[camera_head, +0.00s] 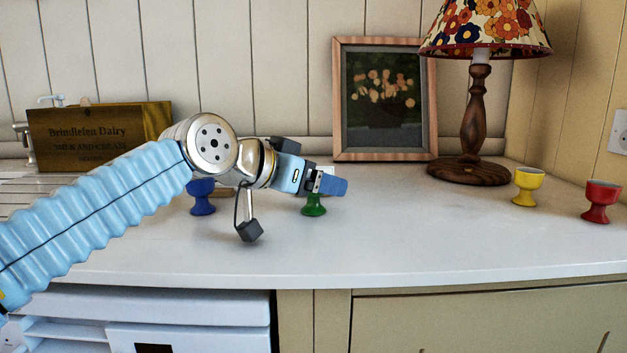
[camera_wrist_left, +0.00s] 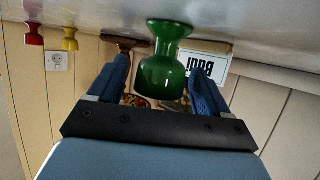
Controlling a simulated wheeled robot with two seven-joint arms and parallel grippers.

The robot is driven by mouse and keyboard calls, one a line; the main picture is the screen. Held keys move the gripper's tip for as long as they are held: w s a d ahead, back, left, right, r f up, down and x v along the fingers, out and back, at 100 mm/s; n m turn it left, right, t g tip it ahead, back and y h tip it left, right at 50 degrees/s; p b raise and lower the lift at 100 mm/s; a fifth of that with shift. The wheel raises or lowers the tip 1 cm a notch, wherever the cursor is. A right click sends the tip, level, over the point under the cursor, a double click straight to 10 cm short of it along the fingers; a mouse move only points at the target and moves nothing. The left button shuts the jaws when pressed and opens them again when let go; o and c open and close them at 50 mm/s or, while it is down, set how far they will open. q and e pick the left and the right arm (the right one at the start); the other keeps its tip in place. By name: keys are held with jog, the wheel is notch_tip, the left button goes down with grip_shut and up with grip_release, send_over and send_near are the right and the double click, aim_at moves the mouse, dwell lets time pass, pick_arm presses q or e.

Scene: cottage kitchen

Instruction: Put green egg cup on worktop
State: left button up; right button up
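The green egg cup (camera_head: 314,209) stands upright on the white worktop (camera_head: 400,240), as far as I can see; my left gripper hides its upper part in the head view. In the left wrist view, which is upside down, the green egg cup (camera_wrist_left: 163,72) is between the two blue fingers of my left gripper (camera_wrist_left: 160,80). A narrow gap shows at each side of the cup, so the fingers look open around it. In the head view the left gripper (camera_head: 331,184) is at the height of the cup's bowl. My right gripper is out of view.
A blue egg cup (camera_head: 202,200) stands left, partly behind my arm. Yellow (camera_head: 528,187) and red (camera_head: 602,202) egg cups stand at the right. A lamp (camera_head: 474,120), framed picture (camera_head: 384,100) and dairy box (camera_head: 90,138) are behind. The front middle worktop is clear.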

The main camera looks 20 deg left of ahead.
pick_arm(q)
jog(key=shift+r, duration=0.2)
jog(key=v, duration=1.2)
jog(key=shift+f, duration=0.1)
